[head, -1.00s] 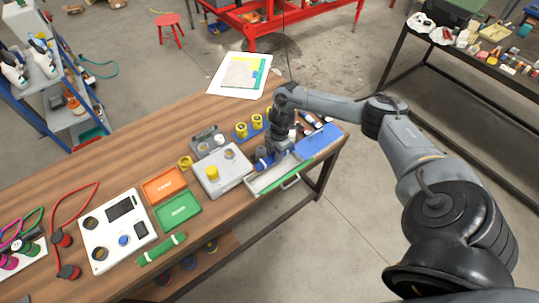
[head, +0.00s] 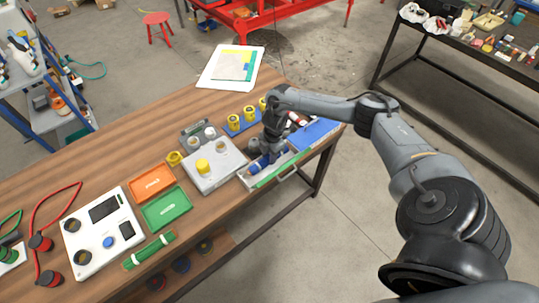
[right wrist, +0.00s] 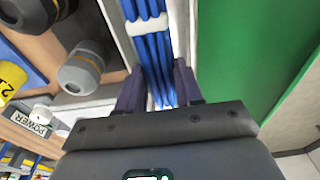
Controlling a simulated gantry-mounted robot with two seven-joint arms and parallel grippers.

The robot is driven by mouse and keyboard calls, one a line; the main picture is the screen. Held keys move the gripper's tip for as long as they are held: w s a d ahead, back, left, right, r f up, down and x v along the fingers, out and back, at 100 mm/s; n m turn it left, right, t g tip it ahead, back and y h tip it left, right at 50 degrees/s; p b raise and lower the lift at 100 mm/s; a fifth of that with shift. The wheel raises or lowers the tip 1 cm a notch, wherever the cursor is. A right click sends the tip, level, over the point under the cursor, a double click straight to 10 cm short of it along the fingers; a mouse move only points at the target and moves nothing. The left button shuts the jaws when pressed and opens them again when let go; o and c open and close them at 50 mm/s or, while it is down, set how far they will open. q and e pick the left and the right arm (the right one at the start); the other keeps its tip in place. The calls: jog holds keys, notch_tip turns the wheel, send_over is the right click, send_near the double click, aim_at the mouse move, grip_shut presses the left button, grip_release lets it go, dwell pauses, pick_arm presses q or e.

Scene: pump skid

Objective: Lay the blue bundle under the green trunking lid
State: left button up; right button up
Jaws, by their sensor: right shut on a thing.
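The blue bundle (right wrist: 155,50) is a set of parallel blue strands with a white tie. My right gripper (right wrist: 160,92) is shut on it, with one dark finger on each side. In the head view my right gripper (head: 268,156) points down at the trunking (head: 243,179), a pale open channel at the table's right edge. Part of the blue bundle (head: 256,165) shows beside the fingers, at the channel; I cannot tell whether it touches the channel floor. The green lid (right wrist: 272,55) stands along the channel's right side in the wrist view. My left gripper is not in view.
A grey box with a yellow knob (head: 203,167) stands left of the trunking. Grey cylinders (right wrist: 82,68) stand close left of the bundle. A blue panel (head: 315,132) lies beyond the gripper. Orange (head: 153,182) and green (head: 166,208) trays lie farther left.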

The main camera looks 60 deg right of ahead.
dwell(0.3)
jog(key=shift+f, duration=0.4)
jog(key=shift+f+b, duration=0.15)
jog(key=shift+b, duration=0.15)
jog(key=shift+f+b, duration=0.7)
jog(key=shift+f, duration=0.45)
jog(key=shift+f+b, duration=0.3)
jog(key=shift+f, duration=0.2)
jog(key=o, duration=1.2)
jog(key=shift+c, duration=0.2)
